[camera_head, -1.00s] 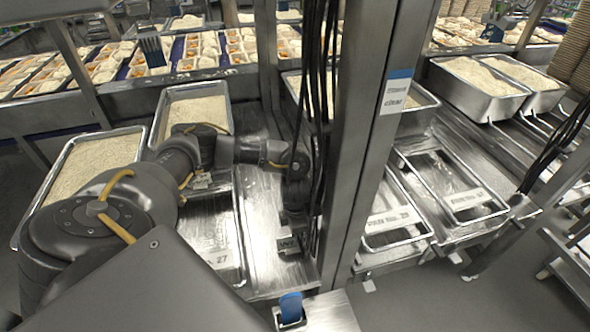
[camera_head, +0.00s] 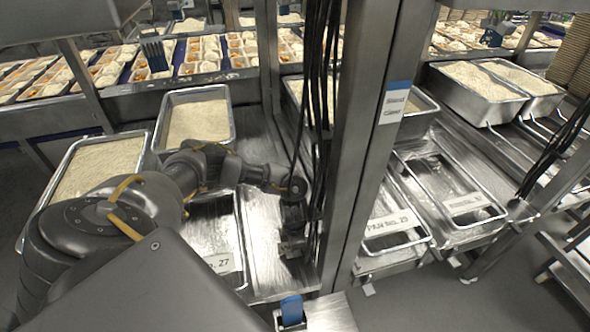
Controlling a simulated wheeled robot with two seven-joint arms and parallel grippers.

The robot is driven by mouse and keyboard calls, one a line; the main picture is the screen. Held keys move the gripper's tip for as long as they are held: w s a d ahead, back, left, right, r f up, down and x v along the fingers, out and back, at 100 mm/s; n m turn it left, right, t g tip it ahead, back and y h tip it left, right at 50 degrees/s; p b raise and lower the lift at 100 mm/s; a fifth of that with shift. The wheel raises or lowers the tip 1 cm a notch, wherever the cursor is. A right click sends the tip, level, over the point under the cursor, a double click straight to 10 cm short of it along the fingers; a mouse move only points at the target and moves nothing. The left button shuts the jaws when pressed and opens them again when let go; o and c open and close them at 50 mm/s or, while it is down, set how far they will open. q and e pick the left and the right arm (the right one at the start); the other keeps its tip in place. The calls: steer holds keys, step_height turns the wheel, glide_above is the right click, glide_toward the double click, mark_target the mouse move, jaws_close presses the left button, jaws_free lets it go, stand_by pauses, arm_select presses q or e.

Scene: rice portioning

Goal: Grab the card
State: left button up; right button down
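A blue card-like piece (camera_head: 291,310) stands upright in a small holder on the metal ledge (camera_head: 330,312) at the bottom centre. A blue and white sign (camera_head: 394,101) is on the upright post. My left gripper (camera_head: 292,250) hangs over the metal counter, above the blue piece in the picture and apart from it. Its fingers are too small and dark to tell open from shut. My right gripper is not in view.
Rice-filled pans (camera_head: 95,170) and (camera_head: 198,118) stand at the left, more (camera_head: 476,90) at the back right. A thick metal post (camera_head: 360,150) with black cables stands just right of my gripper. The metal counter (camera_head: 262,215) beside the gripper is bare.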

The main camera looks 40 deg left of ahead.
arm_select(q)
steer(key=shift+f, duration=0.2)
steer(key=shift+b, duration=0.3)
stand_by(0.3)
jaws_close()
